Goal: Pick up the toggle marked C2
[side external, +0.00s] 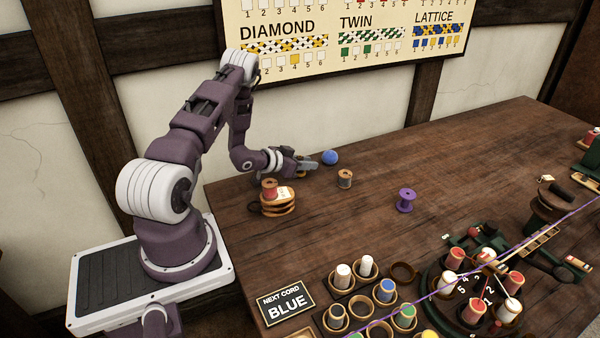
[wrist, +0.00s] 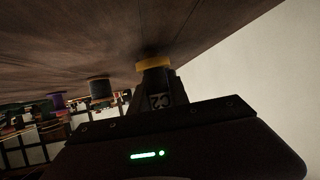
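The toggle marked C2 (wrist: 160,102) shows in the wrist view just beyond my gripper's palm, with its mark on a dark face. A yellow-gold round part (wrist: 153,63) shows just beyond it against the wooden table. My gripper (side external: 308,165) is low over the far left of the table in the side view. A small golden thing (side external: 301,175) shows beneath it, mostly hidden. The fingers are dark and hard to separate from the toggle, so I cannot tell whether they are shut on it.
A purple spool (side external: 405,200) stands farther right. Cord spools and a round braiding stand (side external: 450,308) fill the front right.

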